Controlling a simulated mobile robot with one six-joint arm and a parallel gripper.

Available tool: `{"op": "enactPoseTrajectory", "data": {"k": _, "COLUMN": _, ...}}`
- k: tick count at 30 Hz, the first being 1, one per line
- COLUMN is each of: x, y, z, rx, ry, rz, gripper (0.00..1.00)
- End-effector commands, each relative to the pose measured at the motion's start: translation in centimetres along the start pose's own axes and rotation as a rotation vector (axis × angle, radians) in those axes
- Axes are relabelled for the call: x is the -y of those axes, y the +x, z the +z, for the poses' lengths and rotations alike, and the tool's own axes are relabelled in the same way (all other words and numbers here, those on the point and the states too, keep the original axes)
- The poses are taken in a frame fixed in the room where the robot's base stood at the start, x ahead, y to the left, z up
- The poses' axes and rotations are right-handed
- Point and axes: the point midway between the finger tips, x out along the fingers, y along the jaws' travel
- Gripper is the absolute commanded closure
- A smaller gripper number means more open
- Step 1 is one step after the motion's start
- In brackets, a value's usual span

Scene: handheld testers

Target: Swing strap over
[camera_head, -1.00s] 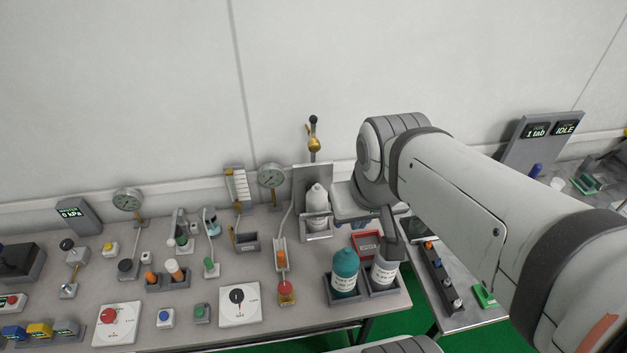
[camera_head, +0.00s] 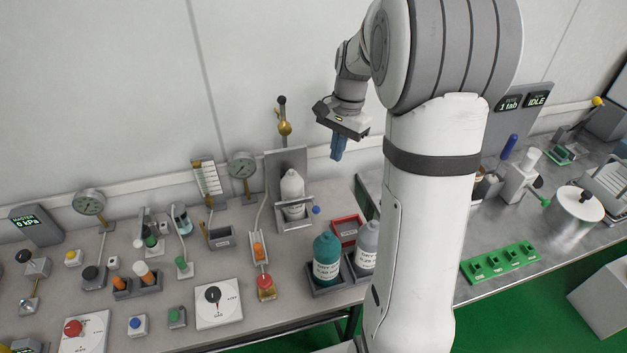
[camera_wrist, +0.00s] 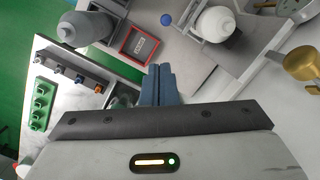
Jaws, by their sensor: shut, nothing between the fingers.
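A white bottle (camera_head: 292,186) stands upright in a grey holder (camera_head: 287,157) with a tall back plate. A thin grey bar (camera_head: 296,201), which looks like the strap, crosses low at the bottle's front; I cannot tell if it is latched. A small blue ball (camera_head: 316,210) is just right of the holder. In the wrist view the bottle (camera_wrist: 215,22) and the blue ball (camera_wrist: 166,19) show at the top. My gripper (camera_head: 337,156) is up and right of the bottle, apart from it, with its blue fingers together and empty; they also show in the wrist view (camera_wrist: 161,68).
A brass-handled lever (camera_head: 284,128) rises behind the holder. A red tray (camera_head: 346,230), a teal bottle (camera_head: 326,259) and a grey-white bottle (camera_head: 367,243) stand in front right. Gauges, knobs and switches crowd the bench to the left. The air around my gripper looks clear.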

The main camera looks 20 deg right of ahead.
Motion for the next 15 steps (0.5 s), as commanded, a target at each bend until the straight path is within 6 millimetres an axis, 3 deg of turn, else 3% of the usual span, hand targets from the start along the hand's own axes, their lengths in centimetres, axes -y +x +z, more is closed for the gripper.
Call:
{"op": "enactPoseTrajectory", "data": {"k": 1, "x": 0.2, "y": 1.5, "z": -1.5, "rx": 0.019, "ry": 0.048, "rz": 0.006, "gripper": 1.00}}
{"op": "enactPoseTrajectory", "data": {"k": 6, "x": 0.8, "y": 3.4, "z": -3.9, "rx": 0.056, "ry": 0.149, "rz": 0.016, "gripper": 1.00}}
{"op": "enactPoseTrajectory", "data": {"k": 11, "x": 0.8, "y": 4.2, "z": -4.4, "rx": 0.066, "ry": 0.170, "rz": 0.019, "gripper": 1.00}}
{"op": "enactPoseTrajectory", "data": {"k": 15, "x": 0.8, "y": 6.1, "z": -4.1, "rx": 0.067, "ry": 0.169, "rz": 0.021, "gripper": 1.00}}
